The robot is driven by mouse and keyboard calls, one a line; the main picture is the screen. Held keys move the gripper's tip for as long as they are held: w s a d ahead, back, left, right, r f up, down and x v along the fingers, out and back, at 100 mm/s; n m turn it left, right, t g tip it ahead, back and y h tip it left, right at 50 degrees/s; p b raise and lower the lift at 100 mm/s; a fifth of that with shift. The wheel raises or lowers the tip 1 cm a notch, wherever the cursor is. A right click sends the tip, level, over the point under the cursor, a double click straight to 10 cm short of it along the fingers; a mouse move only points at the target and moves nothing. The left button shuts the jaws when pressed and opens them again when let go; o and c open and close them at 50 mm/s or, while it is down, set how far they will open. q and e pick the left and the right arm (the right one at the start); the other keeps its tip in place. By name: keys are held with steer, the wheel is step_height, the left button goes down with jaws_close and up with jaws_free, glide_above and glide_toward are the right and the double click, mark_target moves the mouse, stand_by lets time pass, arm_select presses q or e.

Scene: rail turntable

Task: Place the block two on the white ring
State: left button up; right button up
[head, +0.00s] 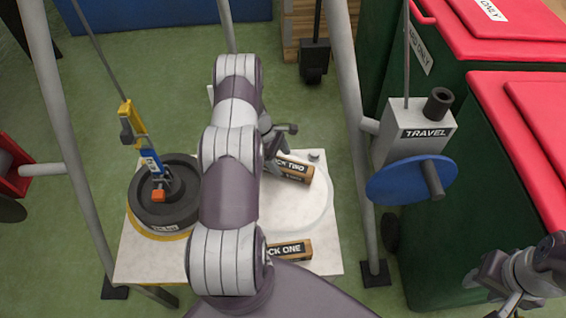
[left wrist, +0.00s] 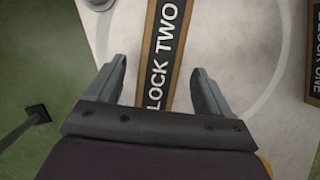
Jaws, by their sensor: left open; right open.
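Block two (head: 294,168), a wooden bar with a black label, lies on the pale board (head: 327,254). In the left wrist view block two (left wrist: 172,42) runs between the finger lines. My left gripper (head: 279,158) is open over it, with a finger on each side; I cannot tell whether they touch it. The white ring (head: 329,203) is a faint outline on the board's right part, partly hidden by my left arm; its curve shows in the left wrist view (left wrist: 270,82). My right gripper (head: 505,304) is open and empty at the lower right.
Block one (head: 289,250) lies near the board's front. A dark round weight (head: 168,212) with a yellow-blue hook (head: 149,160) stands at the left. Grey frame legs, a TRAVEL box (head: 414,134) with a blue wheel (head: 410,180), and green bins with red lids (head: 527,110) surround the board.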

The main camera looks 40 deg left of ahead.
arm_select(q)
steer(key=w+v, duration=0.1)
steer(key=v, duration=0.8)
steer(key=s+d+r+m+g+y, duration=0.1)
steer(key=s+d+r+m+y, duration=0.2)
steer(key=d+r+m, duration=0.9)
steer(key=s+d+r+m+t+y, duration=0.1)
steer(key=s+d+r+m, duration=0.6)
steer(key=s+d+m, duration=0.3)
steer(key=shift+s+d+p, duration=0.35)
steer(key=shift+s+d, duration=0.7)
steer(key=shift+s, duration=0.05)
steer(key=shift+d+r, duration=0.1)
